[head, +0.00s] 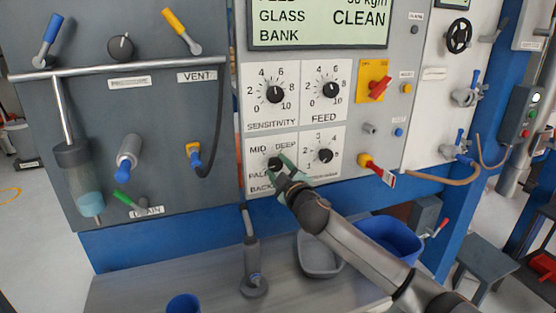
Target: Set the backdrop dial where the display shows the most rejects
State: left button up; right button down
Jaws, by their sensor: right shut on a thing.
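The backdrop dial (273,163) is a dark knob at the lower left of the white dial panel, with PALE, MID and DEEP around it. My right gripper (280,168), with greenish fingers, is shut on this dial. Its fingers hide part of the knob and of the label below, so I cannot tell where the pointer stands. The display (318,32) above reads GLASS CLEAN and BANK; its top is cut off and no reject figure shows. My left gripper is not in view.
The sensitivity dial (275,94), feed dial (331,90) and another dial (325,156) sit close by. A red-handled switch (376,88) and a red-tagged yellow valve (378,169) are to the right. Below are a grey tray (320,262) and a blue bin (392,238).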

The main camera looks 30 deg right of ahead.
jog(key=n+p, duration=0.2)
jog(key=n, duration=0.2)
jog(key=shift+r+p, duration=0.1)
jog(key=shift+p, duration=0.3)
jog(key=shift+n+p, duration=0.8)
jog(key=shift+n, duration=0.9)
jog(key=shift+c, duration=1.6)
grip_release()
jog(key=b+v, duration=0.1)
jog(key=v, duration=1.1)
jog(key=shift+s, duration=0.25)
jog(key=shift+a, duration=0.1)
